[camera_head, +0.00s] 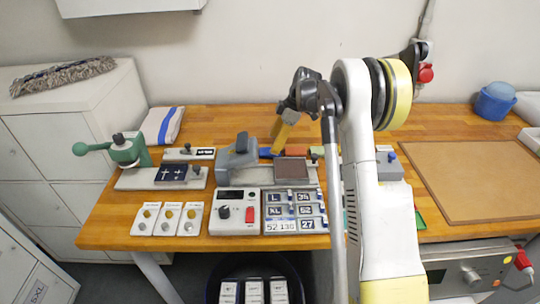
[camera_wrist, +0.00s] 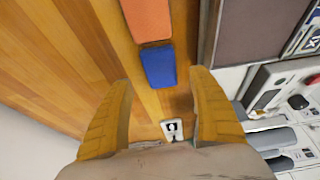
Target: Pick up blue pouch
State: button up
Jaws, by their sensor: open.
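The blue pouch (camera_wrist: 158,66) lies flat on the wooden bench in the wrist view, its end close to an orange pouch (camera_wrist: 147,20). In the head view only part of the blue pouch (camera_head: 267,153) shows, behind the equipment and below my gripper (camera_head: 279,138). My gripper is open and empty, with two yellow fingers pointing down at the bench. In the wrist view the blue pouch appears between and just beyond the fingertips (camera_wrist: 160,78). I cannot tell the exact height of the fingertips above it.
A grey press (camera_head: 237,160) and a brown pad (camera_head: 291,170) stand in front of the pouches. A small white tag piece (camera_wrist: 172,129) lies between my fingers in the wrist view. A green-handled press (camera_head: 125,152) is at the left. Bare wood lies left of the blue pouch in the wrist view.

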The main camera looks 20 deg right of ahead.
jog(key=b+x, duration=0.1)
jog(key=x, duration=0.3)
jog(key=shift+f+b, duration=0.2)
jog(key=shift+b, duration=0.1)
jog(key=shift+s+r, duration=0.1)
jog(key=c, duration=1.2)
jog(key=shift+c, duration=0.2)
jog(key=shift+r, duration=0.15)
